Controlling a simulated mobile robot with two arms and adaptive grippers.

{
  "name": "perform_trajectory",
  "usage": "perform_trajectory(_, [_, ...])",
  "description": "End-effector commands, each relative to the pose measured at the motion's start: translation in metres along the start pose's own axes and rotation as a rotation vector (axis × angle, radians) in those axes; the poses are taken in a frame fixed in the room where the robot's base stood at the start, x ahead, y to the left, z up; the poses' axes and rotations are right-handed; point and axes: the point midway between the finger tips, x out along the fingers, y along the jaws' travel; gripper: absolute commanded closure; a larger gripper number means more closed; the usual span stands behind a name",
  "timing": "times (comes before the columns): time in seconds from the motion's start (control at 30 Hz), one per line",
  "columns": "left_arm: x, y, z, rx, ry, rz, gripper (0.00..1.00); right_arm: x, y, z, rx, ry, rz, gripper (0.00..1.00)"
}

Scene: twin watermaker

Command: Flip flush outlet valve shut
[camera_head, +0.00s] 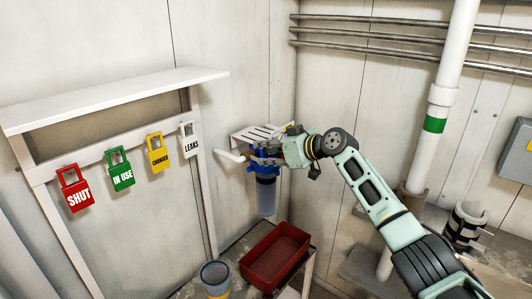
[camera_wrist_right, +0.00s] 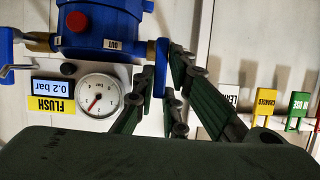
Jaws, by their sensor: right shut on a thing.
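The blue and clear filter housing (camera_head: 266,192) hangs on the wall bracket in the head view. Its blue head (camera_wrist_right: 100,25), with an "OUT" label (camera_wrist_right: 114,45), shows in the right wrist view. A blue valve handle (camera_wrist_right: 161,66) stands beside the OUT side, by a brass fitting. My right gripper (camera_head: 262,153) reaches the housing's top from the right. In the right wrist view its fingers (camera_wrist_right: 170,88) are shut on the blue valve handle. The handle's exact angle to the pipe is hard to tell. My left gripper is not in view.
A round gauge (camera_wrist_right: 98,95) and a "FLUSH 0.2 bar" display (camera_wrist_right: 52,88) sit by the housing. Lock tags, including a red SHUT tag (camera_head: 76,190), hang on the left rack. A red bin (camera_head: 275,256) and a bucket (camera_head: 216,278) stand below.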

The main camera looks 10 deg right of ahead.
Motion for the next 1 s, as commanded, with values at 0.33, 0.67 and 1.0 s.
perform_trajectory(0.33, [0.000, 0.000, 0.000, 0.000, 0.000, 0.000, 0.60, 0.000, 0.001, 0.000, -0.002, 0.001, 0.003, 0.71])
perform_trajectory(0.67, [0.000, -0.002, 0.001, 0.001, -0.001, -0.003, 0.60, 0.000, 0.001, 0.000, -0.002, 0.000, 0.003, 0.70])
perform_trajectory(1.0, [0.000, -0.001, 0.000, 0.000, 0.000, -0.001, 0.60, -0.025, 0.002, 0.001, -0.005, 0.001, 0.004, 0.70])
